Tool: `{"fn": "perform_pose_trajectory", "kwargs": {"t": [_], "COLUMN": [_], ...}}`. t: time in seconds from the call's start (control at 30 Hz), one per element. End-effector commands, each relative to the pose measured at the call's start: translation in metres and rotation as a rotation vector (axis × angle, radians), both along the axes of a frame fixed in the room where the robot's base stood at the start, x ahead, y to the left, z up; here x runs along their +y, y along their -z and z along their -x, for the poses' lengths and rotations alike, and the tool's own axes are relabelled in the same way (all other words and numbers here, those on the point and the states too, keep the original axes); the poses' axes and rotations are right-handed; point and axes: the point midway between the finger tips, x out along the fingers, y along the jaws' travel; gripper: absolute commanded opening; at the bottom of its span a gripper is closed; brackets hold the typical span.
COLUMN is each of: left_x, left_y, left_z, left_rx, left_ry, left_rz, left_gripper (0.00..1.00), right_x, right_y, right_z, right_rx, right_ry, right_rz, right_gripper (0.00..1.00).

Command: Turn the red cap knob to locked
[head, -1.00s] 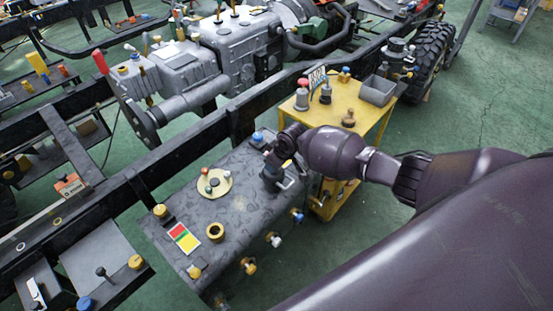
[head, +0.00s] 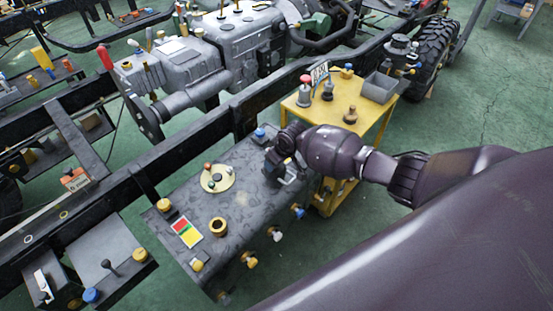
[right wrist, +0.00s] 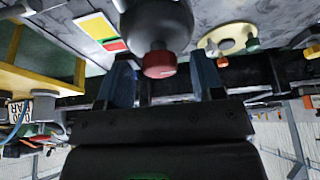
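The red cap knob (right wrist: 160,65) shows in the right wrist view, at the end of a thick dark cylinder (right wrist: 157,25). My right gripper (right wrist: 163,84) is open, with one blue finger on each side of the knob. Gaps show between the knob and both fingers, so it is not clamped. In the head view my right gripper (head: 284,170) is over the far right end of the dark grey tank (head: 240,205), and it hides the knob there. Any locked mark is not readable. My left gripper is not in view.
A yellow cart (head: 365,108) stands close behind my right arm. A black chassis rail (head: 180,180) runs behind the tank.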

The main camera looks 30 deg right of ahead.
Motion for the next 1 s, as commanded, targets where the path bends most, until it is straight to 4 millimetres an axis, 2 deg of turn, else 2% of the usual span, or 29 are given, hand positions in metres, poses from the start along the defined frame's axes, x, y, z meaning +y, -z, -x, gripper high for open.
{"fn": "perform_pose_trajectory", "kwargs": {"t": [0.37, 1.0], "left_x": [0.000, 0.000], "left_y": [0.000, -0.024], "left_z": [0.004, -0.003], "left_rx": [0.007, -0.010], "left_ry": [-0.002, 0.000], "left_rz": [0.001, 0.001], "left_gripper": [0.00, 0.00], "right_x": [-0.001, -0.012], "right_y": [-0.006, -0.090], "right_z": [0.001, 0.034], "right_rx": [-0.002, -0.002], "right_ry": [-0.001, -0.002], "right_rz": [0.001, 0.000], "right_gripper": [0.61, 0.61]}}
